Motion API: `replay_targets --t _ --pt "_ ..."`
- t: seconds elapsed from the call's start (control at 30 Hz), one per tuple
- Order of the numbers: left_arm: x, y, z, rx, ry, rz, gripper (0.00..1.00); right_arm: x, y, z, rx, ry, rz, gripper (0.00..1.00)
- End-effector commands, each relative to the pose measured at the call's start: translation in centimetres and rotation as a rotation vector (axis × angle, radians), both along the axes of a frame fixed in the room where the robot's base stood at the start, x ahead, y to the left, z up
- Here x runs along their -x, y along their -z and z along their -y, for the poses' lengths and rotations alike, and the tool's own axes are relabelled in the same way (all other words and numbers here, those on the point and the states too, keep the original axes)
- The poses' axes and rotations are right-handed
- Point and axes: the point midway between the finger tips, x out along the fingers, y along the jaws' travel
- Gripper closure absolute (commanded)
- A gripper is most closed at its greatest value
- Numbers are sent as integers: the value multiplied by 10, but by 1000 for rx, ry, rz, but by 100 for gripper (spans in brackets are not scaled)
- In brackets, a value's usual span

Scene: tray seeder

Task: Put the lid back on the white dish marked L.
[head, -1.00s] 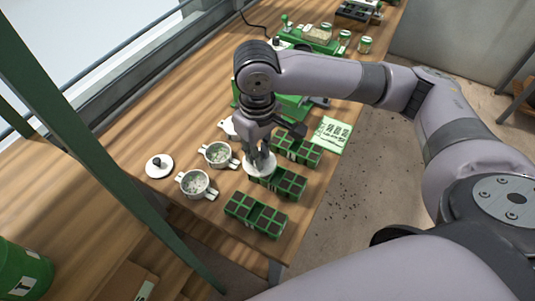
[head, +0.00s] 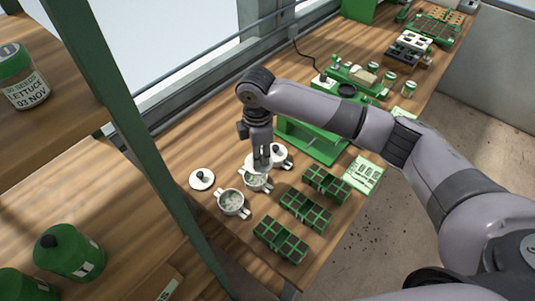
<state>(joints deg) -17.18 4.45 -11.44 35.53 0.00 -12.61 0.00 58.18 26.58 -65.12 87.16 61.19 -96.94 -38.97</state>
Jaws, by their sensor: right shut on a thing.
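My right gripper (head: 262,163) points down and is shut on a white lid (head: 249,160); the fingers hide part of it. The held lid is over or just behind a white two-handled dish (head: 257,183) with greenish contents, and I cannot tell the gap between them. A second open white dish (head: 232,204) stands nearer, to the lower left. A third white dish (head: 280,157) behind, to the right, seems to have a lid with a dark knob on. Another white lid (head: 202,179) with a dark knob lies on the table at left. No letter is readable on any dish. My left gripper is not in view.
Green seed trays (head: 306,209) stand in a row right of the dishes. A green stand (head: 316,140) is behind, and a printed card (head: 364,174) lies near the right edge. A green post (head: 150,140) rises at left. Bare wood (head: 190,150) lies behind the loose lid.

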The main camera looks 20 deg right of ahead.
Motion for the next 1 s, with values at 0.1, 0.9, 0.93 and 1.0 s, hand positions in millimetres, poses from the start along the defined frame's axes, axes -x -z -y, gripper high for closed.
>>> replay_targets --t 0.1,0.9,0.93,1.0 --pt "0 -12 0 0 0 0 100 -7 -1 -5 -1 -129 -2 100" --pt "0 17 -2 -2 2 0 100 -16 35 -9 1 -303 1 100" --pt "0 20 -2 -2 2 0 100 -16 38 -9 1 -303 1 100" --pt "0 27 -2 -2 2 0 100 -16 44 -9 1 -303 2 100"
